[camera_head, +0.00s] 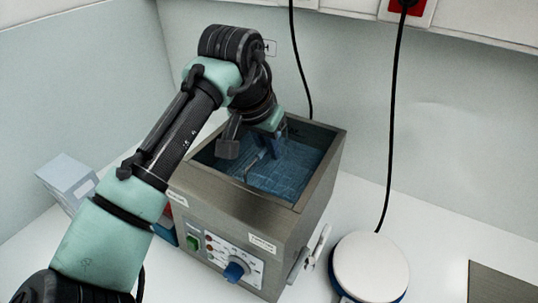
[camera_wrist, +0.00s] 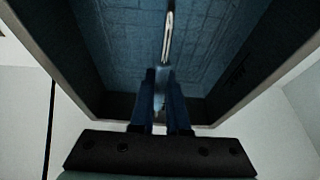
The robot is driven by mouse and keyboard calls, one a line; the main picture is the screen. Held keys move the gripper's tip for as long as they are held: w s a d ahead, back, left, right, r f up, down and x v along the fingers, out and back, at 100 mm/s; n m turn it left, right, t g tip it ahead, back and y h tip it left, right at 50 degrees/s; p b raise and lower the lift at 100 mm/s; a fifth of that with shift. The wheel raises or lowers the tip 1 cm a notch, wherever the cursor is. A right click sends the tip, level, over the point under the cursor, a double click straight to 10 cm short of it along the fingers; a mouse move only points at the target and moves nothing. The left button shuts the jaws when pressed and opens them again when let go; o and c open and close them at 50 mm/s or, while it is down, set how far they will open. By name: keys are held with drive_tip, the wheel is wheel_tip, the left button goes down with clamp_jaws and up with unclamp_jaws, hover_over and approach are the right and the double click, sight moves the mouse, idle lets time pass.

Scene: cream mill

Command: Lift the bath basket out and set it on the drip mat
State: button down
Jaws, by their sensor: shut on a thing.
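The bath (camera_head: 260,218) is an open steel box with a control panel on its front, and it looks blue inside. The bath basket (camera_head: 285,172) shows as a faint wire grid down inside it; its grid also shows in the wrist view (camera_wrist: 115,40). My gripper (camera_head: 275,150) reaches down into the bath. In the wrist view my blue fingers (camera_wrist: 161,85) are shut on the basket's thin pale handle (camera_wrist: 168,35). The basket's lower part is hard to make out. A grey-brown flat piece, likely the drip mat (camera_head: 497,285), lies at the lower right edge, partly cut off.
A round white-topped device (camera_head: 370,267) stands on the bench right of the bath, between it and the mat. A drain tap (camera_head: 312,253) sticks out of the bath's right side. Black cables hang behind. A pale box (camera_head: 68,178) stands at the left.

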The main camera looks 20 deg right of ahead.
wheel_tip(320, 180, up, 19)
drive_tip(key=p, duration=0.2)
drive_tip(key=shift+r+p, duration=0.15)
drive_tip(key=shift+p, duration=0.25)
